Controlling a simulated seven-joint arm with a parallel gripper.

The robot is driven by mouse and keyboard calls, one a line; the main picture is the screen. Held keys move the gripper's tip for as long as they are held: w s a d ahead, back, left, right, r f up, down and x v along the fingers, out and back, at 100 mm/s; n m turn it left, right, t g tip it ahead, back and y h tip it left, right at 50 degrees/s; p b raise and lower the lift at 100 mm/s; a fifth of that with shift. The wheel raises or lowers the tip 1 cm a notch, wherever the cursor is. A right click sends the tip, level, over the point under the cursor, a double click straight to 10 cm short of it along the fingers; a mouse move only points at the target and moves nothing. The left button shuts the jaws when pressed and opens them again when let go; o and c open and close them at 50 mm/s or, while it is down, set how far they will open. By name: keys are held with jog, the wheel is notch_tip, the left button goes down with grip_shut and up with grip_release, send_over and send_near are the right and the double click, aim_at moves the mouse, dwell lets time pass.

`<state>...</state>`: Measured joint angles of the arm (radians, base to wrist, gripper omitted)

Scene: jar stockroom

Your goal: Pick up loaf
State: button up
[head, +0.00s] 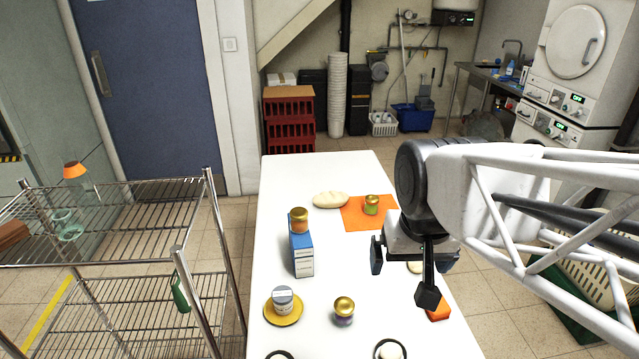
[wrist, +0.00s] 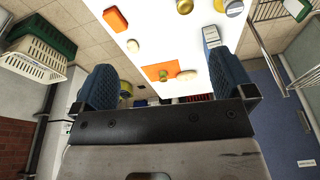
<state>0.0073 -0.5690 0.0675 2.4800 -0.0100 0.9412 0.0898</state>
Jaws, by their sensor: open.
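The loaf (head: 331,200) is pale, cream-coloured and oblong. It lies on the white table, just left of an orange cloth (head: 358,219) in the head view. In the wrist view the loaf (wrist: 187,76) shows small, beside the cloth, beyond and between the fingers. My gripper (head: 412,259) is open and empty above the right side of the table, to the right of the loaf and nearer the camera. In the wrist view both blue pads of my gripper (wrist: 165,66) stand wide apart.
A gold-lidded green jar (head: 371,205) stands on the cloth. An orange jar (head: 299,220) stands on a blue box (head: 301,254). Nearer are a jar on a yellow saucer (head: 283,315) and another gold-lidded jar (head: 344,311). An orange block (head: 438,311) lies near the right edge.

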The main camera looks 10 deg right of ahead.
jog(key=w+r+m, duration=0.3)
jog(key=w+m, duration=0.1)
jog(key=w, duration=1.6)
jog(key=m+g, duration=0.3)
jog(key=m, duration=1)
send_over(332, 192)
jog(key=f, duration=3.1)
jog(key=shift+s+f, duration=0.25)
jog(key=shift+f, duration=0.15)
jog(key=shift+w+a+f, duration=0.1)
jog(key=shift+w+f, duration=0.15)
jog(key=shift+f, duration=0.1)
jog(key=shift+f, duration=1.3)
